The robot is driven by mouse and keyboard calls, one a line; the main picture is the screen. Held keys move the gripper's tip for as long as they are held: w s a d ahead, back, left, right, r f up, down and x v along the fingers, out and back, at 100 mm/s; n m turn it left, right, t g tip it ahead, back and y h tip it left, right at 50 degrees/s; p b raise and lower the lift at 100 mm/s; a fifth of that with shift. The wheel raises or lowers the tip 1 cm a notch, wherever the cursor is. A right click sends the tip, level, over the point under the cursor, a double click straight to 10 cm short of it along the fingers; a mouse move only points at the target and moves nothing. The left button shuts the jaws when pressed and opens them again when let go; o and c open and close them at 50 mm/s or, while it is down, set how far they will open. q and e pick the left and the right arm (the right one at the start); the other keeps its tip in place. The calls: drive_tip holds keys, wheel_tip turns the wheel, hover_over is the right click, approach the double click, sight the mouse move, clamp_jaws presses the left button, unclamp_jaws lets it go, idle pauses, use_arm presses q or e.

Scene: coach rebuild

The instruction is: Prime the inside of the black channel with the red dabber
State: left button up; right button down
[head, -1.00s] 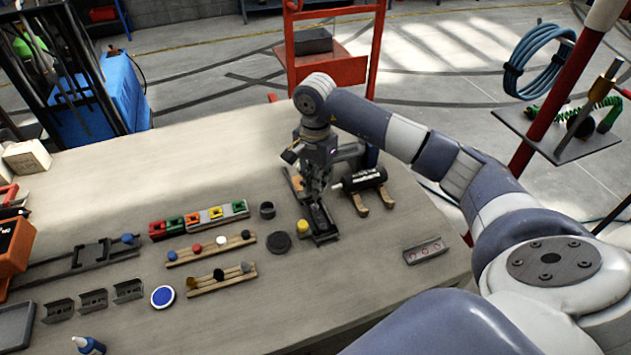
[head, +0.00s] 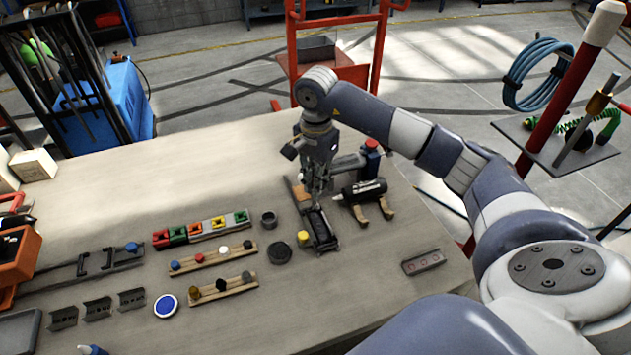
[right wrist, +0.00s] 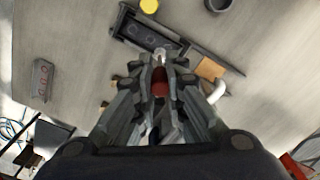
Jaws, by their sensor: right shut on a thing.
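The black channel (head: 321,232) lies in a dark holder on the workbench; it also shows in the right wrist view (right wrist: 145,36), open side up. My right gripper (head: 318,200) points down at the far end of the channel. In the right wrist view my right gripper (right wrist: 160,62) is shut on the red dabber (right wrist: 160,82), whose red part shows between the fingers. My left gripper is not in view.
A yellow pot (head: 303,237) and a dark round disc (head: 279,253) stand left of the channel. A black cylindrical tool (head: 364,190) rests on wooden cradles to its right. A grey bracket (head: 423,262) lies near the right edge. Racks with coloured knobs (head: 212,258) stand left.

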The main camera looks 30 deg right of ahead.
drive_tip(key=shift+r+p, duration=0.8)
drive_tip(key=shift+r, duration=0.85)
